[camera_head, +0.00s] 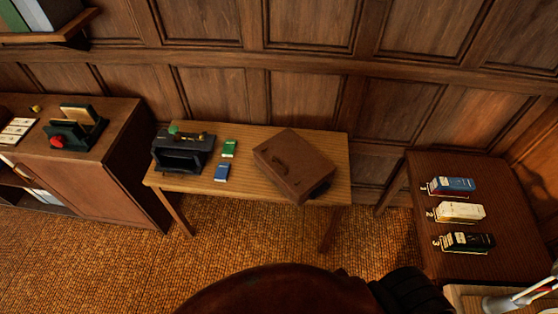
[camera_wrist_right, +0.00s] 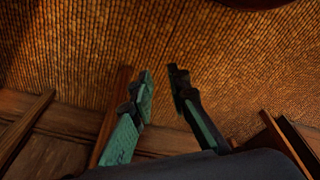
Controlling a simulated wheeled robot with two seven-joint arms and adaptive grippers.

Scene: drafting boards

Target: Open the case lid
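The case (camera_head: 291,162) is a brown box with a handle on its upper face, set at an angle on the right half of the light wooden table (camera_head: 240,180). Its lid looks shut. A dark thing shows at its lower right corner, and I cannot tell what it is. My right gripper (camera_wrist_right: 162,80) shows in the right wrist view, with its two green-and-black fingers apart and nothing between them. It points towards the woven floor, and the case cannot be made out in that view. My left gripper is in neither view.
A black device (camera_head: 183,152), a green box (camera_head: 229,148) and a blue box (camera_head: 222,172) stand left of the case. A cabinet (camera_head: 120,150) stands further left. A dark side table (camera_head: 470,165) at right holds three small boxed items.

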